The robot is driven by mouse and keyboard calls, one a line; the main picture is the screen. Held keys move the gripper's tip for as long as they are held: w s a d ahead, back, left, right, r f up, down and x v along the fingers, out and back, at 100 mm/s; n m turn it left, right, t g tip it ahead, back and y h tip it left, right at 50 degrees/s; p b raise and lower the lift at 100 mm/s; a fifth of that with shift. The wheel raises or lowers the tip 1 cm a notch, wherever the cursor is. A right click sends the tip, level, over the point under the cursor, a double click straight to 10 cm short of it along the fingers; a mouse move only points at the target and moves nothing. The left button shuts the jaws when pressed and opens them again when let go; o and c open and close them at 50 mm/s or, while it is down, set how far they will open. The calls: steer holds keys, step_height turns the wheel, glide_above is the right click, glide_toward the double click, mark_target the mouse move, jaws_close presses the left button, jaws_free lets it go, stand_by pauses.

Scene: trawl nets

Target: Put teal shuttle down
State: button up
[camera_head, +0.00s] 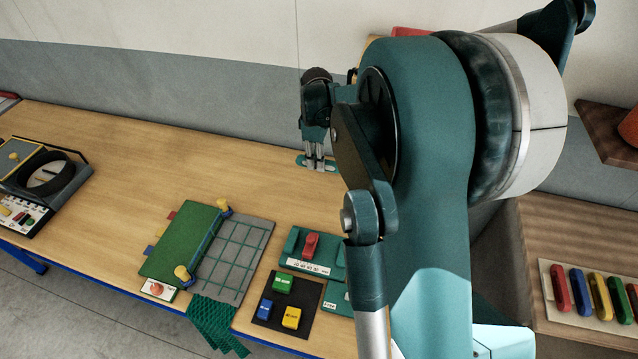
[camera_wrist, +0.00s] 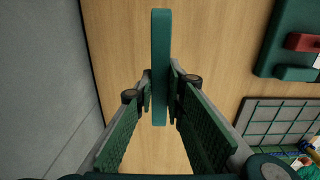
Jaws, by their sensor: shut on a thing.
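The teal shuttle (camera_wrist: 160,50) is a long flat bar, held between the two fingers of my gripper (camera_wrist: 160,88) in the wrist view. In the head view the shuttle (camera_head: 306,164) shows as a thin teal piece at the fingertips of my gripper (camera_head: 318,165), over the back part of the wooden table (camera_head: 120,130). My gripper is shut on the shuttle and points down. I cannot tell whether the shuttle touches the table or hangs just above it. Part of my arm hides the area to the right of it.
A green mat with a grid board (camera_head: 235,255) and yellow clamps lies at the front middle. A teal rack (camera_head: 312,262) with a red piece and a dark tray (camera_head: 262,312) of coloured blocks stand nearby. A device (camera_head: 45,175) is at far left. Bare tabletop surrounds the shuttle's left side.

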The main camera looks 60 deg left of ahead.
mark_target(317, 183)
steer(key=shift+f, duration=2)
steer(key=shift+f, duration=2)
steer(key=shift+f, duration=0.2)
steer(key=o, duration=0.9)
steer(key=shift+r, duration=0.2)
steer(key=shift+r, duration=3.8)
